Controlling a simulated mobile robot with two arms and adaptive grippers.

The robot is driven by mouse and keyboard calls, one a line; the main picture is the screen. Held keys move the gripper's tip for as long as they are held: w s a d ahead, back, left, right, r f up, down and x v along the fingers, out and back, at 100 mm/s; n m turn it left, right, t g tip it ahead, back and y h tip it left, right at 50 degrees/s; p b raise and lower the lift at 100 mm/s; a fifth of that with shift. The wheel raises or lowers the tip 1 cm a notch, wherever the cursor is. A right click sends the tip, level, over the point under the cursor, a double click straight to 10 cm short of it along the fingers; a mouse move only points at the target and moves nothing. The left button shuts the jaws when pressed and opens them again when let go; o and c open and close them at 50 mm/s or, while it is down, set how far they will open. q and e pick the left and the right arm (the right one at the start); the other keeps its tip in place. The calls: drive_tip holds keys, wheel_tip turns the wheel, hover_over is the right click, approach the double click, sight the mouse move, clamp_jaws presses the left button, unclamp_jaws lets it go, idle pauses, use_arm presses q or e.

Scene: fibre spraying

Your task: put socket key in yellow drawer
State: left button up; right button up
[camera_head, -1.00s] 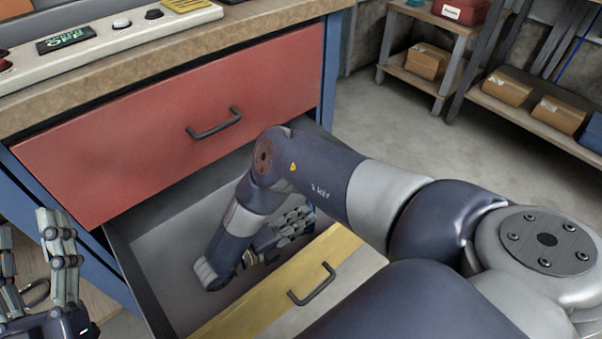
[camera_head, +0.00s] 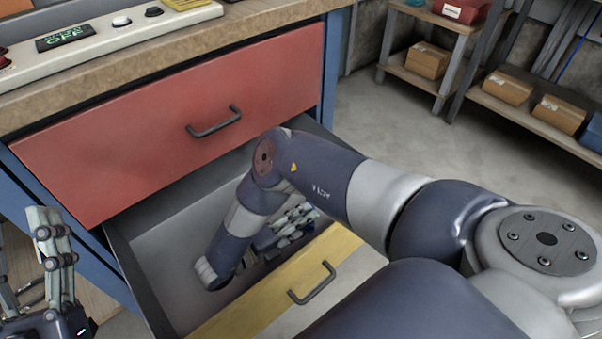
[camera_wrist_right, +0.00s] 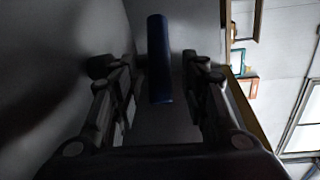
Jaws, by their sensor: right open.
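The yellow drawer (camera_head: 268,298) is pulled out below the red drawer, its grey inside partly hidden by my right arm. My right gripper (camera_head: 292,228) is down inside the drawer, near its yellow front, with its fingers open. In the right wrist view a dark blue bar (camera_wrist_right: 159,58), probably the socket key, shows between the spread fingers, with gaps on both sides. I cannot tell whether it rests on the drawer floor. My left gripper (camera_head: 28,262) is at the lower left edge, left of the drawer, with its fingers apart and nothing visible between them.
The closed red drawer (camera_head: 170,135) is just above the open one. The worktop (camera_head: 255,22) above carries a pale control panel (camera_head: 100,38). Shelves with boxes (camera_head: 507,88) stand at the back right. The floor (camera_head: 450,150) between is clear.

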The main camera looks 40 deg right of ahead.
drive_tip(key=shift+r, duration=0.1)
use_arm(q)
drive_tip(key=w+f+g+y+p, duration=0.3)
drive_tip(key=f+g, duration=0.4)
drive_tip(key=f, duration=0.4)
use_arm(e)
drive_tip(key=a, duration=0.3)
drive_tip(key=a+r, duration=0.1)
drive_tip(key=a, duration=0.1)
drive_tip(key=shift+s+a, duration=0.1)
drive_tip(key=shift+a, duration=0.25)
use_arm(q)
drive_tip(key=s+a+f+g+y+p, duration=0.1)
drive_tip(key=s+a+f+g, duration=0.1)
drive_tip(key=f, duration=0.4)
drive_tip(key=s+a+f+g+p, duration=0.1)
drive_tip(key=s+a+f+g, duration=0.1)
drive_tip(key=s+f+g, duration=0.2)
drive_tip(key=shift+s+f+n+g+y+p, duration=0.15)
drive_tip(key=shift+f+n+g+y+p, duration=0.2)
drive_tip(key=shift+f+g, duration=0.8)
use_arm(e)
drive_tip(key=shift+a, duration=0.85)
use_arm(q)
drive_tip(key=shift+a+f+t, duration=0.1)
drive_tip(key=shift+f+t, duration=0.15)
